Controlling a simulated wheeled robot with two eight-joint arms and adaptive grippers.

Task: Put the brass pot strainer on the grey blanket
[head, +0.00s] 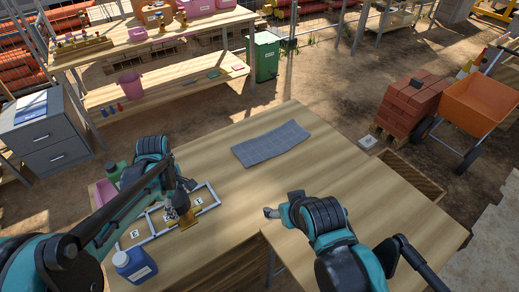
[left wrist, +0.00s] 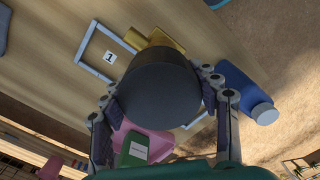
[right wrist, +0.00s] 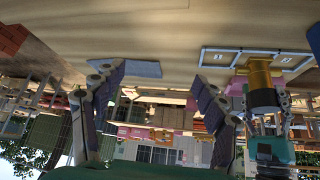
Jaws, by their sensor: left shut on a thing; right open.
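The brass pot strainer (head: 189,219) has a brass body and what looks like a wide dark round top. It is at the numbered frame on the left of the table; I cannot tell whether it still touches the surface. My left gripper (head: 178,198) is shut on its dark part, which fills the left wrist view (left wrist: 158,88) with brass (left wrist: 160,42) behind it. The grey blanket (head: 271,143) lies flat and bare near the table's middle; it also shows in the right wrist view (right wrist: 140,68). My right gripper (right wrist: 158,92) is open and empty, right of the frame.
A pale frame (head: 210,190) with number tags lies around the strainer. A blue bottle (head: 134,265) stands by the front left, and a green bottle (head: 115,172) and a pink item (head: 104,192) by the left edge. The wood between frame and blanket is clear.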

